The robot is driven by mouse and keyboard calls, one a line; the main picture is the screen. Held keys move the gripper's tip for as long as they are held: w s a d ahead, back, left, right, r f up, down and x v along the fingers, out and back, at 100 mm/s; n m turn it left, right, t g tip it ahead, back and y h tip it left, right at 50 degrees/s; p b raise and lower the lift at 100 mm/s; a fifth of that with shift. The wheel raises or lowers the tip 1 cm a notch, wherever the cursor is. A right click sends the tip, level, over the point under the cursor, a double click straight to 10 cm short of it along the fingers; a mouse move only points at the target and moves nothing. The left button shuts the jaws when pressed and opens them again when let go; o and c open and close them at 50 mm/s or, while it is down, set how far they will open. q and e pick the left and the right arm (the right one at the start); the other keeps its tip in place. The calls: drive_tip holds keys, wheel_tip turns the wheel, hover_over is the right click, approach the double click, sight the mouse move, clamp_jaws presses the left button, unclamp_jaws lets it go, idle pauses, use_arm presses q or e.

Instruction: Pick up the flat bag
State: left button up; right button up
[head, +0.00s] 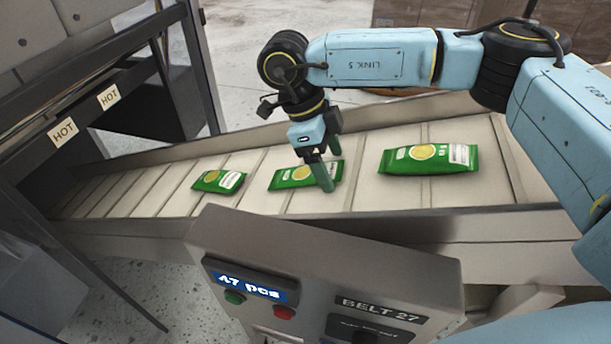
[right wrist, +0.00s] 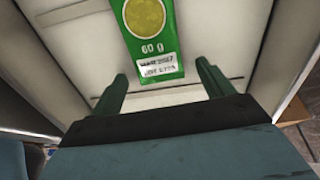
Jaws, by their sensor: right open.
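Three green bags with yellow round prints lie on the slatted belt (head: 258,162) in the head view. The middle bag (head: 290,178) looks thinner and flatter than the left bag (head: 212,182) and the plump right bag (head: 430,159). My right gripper (head: 333,172) is open over the right end of the middle bag, and its fingers hide part of it. In the right wrist view a bag (right wrist: 153,45) lies ahead, its printed end near the gap between the open fingertips (right wrist: 163,70). Whether the fingers touch it cannot be told. My left gripper is not in view.
A control box (head: 335,262) with a "47 pcs" display and "BELT 27" label stands in front of the belt. A dark frame with "HOT" labels (head: 64,131) is at the left. Metal side rails (head: 480,228) edge the belt.

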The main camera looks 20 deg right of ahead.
drive_tip(key=shift+f, duration=0.25)
drive_tip(key=c, duration=1.1)
drive_tip(key=shift+r, duration=0.2)
